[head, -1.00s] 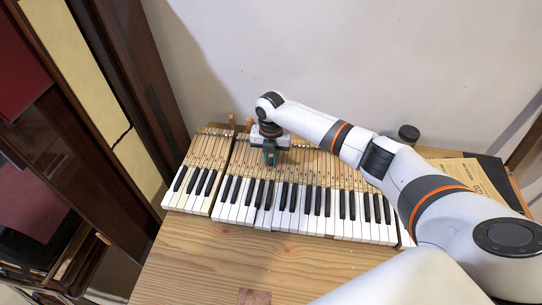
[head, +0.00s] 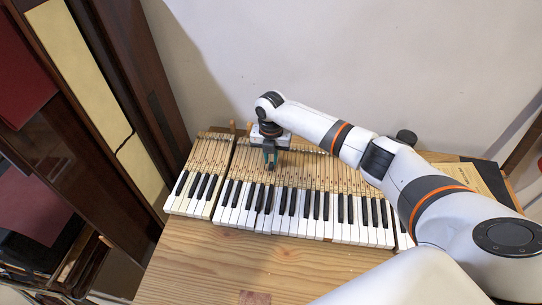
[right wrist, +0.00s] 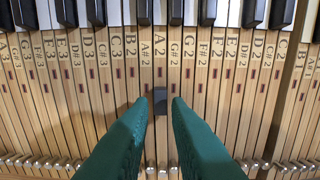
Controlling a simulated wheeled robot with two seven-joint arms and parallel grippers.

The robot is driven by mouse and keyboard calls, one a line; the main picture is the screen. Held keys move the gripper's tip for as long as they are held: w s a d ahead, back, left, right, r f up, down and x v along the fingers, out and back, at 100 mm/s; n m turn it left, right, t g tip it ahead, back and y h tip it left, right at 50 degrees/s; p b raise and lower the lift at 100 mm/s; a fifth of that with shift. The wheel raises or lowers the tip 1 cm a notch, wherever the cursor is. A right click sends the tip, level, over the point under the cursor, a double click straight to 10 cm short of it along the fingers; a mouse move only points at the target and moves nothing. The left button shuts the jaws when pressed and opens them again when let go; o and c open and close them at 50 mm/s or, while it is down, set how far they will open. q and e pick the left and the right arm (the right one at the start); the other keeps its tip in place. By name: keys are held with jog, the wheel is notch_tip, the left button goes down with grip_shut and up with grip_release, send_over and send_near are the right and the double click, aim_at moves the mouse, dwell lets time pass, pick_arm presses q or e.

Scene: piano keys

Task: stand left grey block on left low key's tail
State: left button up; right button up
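A small dark grey block (right wrist: 160,101) stands on the long wooden key tail marked A 2 (right wrist: 160,74) in the right wrist view. My right gripper (right wrist: 160,100) is open around it, with a narrow gap on each side between the block and the green fingertips. In the head view the right gripper (head: 270,161) points down over the keyboard's tails, and the block (head: 270,167) shows small beneath it. In the wrist view the A 2 front (right wrist: 160,12) and the G 2 front (right wrist: 192,12) look greyer than the neighbouring white keys. My left gripper is not in view.
The piano keyboard (head: 310,228) lies on a wooden table (head: 205,262), with a gap left of its middle section. A dark round object (head: 406,137) and a tan booklet (head: 455,174) are at the back right. The table's front is mostly clear.

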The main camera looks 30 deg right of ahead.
jog(key=o, duration=0.6)
jog(key=shift+c, duration=0.2)
jog(key=shift+r, duration=0.1)
notch_tip(320, 180, up, 5)
jog(key=p, duration=0.4)
jog(key=shift+p, duration=0.35)
